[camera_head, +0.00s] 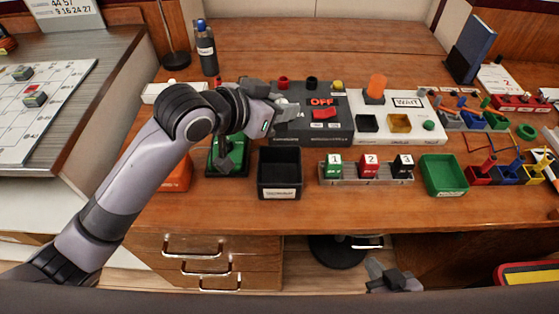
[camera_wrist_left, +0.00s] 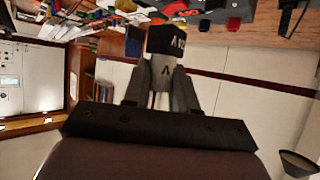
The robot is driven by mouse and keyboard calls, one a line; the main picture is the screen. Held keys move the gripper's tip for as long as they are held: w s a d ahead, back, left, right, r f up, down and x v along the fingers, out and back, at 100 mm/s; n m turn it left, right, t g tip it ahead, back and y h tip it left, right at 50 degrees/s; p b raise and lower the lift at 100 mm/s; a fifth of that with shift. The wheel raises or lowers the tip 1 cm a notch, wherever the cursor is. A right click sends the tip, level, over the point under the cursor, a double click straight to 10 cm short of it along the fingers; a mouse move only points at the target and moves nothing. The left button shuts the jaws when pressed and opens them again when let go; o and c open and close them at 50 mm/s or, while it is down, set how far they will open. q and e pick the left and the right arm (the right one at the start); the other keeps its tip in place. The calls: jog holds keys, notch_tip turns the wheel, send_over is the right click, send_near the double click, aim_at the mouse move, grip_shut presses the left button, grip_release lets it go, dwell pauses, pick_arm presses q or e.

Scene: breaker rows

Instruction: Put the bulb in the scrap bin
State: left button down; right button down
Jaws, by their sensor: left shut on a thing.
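My left gripper (camera_head: 284,109) reaches in from the left over the dark panel marked OFF and is shut on a small piece. In the left wrist view a grey piece (camera_wrist_left: 160,77) with a dark mark sits between the fingers. I take it for the bulb, but its shape is mostly hidden. A black open bin (camera_head: 280,194) with a white label stands below the gripper in the picture, and looks empty. Its label is too small to read, so I cannot tell that it is the scrap bin. My right gripper (camera_head: 392,279) is low, in front of the desk, its jaws unclear.
A green open bin (camera_head: 444,190) stands right of a rack of numbered blocks (camera_head: 365,173). A white WAIT panel (camera_head: 399,103) adjoins the OFF panel (camera_head: 338,133). A dark bottle (camera_head: 207,52) stands behind my left arm. The front desk strip is clear.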

pick_arm(q)
notch_tip(320, 180, down, 14)
jog(key=shift+f+b, duration=0.25)
jog(key=shift+b, duration=0.3)
jog(key=shift+f, duration=0.6)
jog(key=c, duration=0.8)
grip_release()
